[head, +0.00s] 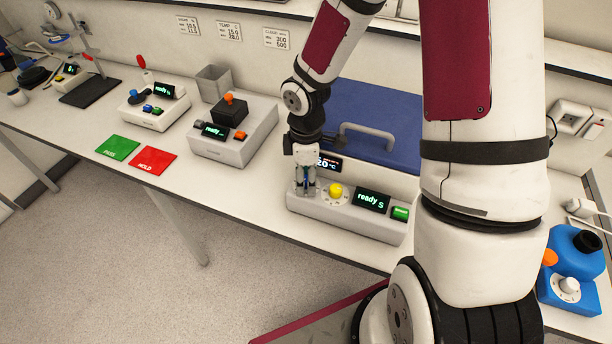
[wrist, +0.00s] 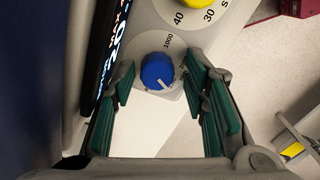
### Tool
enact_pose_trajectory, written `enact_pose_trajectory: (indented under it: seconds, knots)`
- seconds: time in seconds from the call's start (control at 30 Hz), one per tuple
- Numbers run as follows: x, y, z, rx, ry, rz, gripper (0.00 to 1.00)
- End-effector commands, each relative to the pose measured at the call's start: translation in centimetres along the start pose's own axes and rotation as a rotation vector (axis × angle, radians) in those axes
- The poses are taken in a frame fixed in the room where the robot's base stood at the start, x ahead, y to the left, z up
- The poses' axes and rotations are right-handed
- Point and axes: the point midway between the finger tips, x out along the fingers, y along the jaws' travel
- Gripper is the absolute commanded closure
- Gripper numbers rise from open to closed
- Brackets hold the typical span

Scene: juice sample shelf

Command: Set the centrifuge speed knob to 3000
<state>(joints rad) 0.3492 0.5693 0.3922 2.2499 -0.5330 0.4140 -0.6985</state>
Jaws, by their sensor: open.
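The centrifuge has a blue lid (head: 372,112) with a grey handle and a pale front panel (head: 345,220). The blue speed knob (wrist: 157,70) sits on a round dial in the wrist view, where "1000" shows at its upper right. Its white pointer is turned toward the lower right; the mark there is partly hidden by a finger. My gripper (head: 306,188) is pointed down over the left end of the panel. In the wrist view its open green-padded fingers (wrist: 161,80) stand either side of the knob, with gaps visible.
A yellow knob (head: 336,190), a "ready S" display (head: 371,201) and a green button (head: 400,213) are right of my gripper. Other devices (head: 235,130) and green and red mats (head: 118,148) lie left. A blue device (head: 570,270) stands at right.

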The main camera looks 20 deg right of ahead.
Motion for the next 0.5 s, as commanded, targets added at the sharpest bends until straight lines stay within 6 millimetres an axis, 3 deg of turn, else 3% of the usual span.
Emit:
enact_pose_trajectory:
  seconds: [0.27, 0.5]
  knots:
    - [-0.11, 0.44, 0.18, -0.062, 0.000, 0.007, 0.54]
    - [0.01, 0.56, 0.15, -0.393, 0.001, 0.007, 0.54]
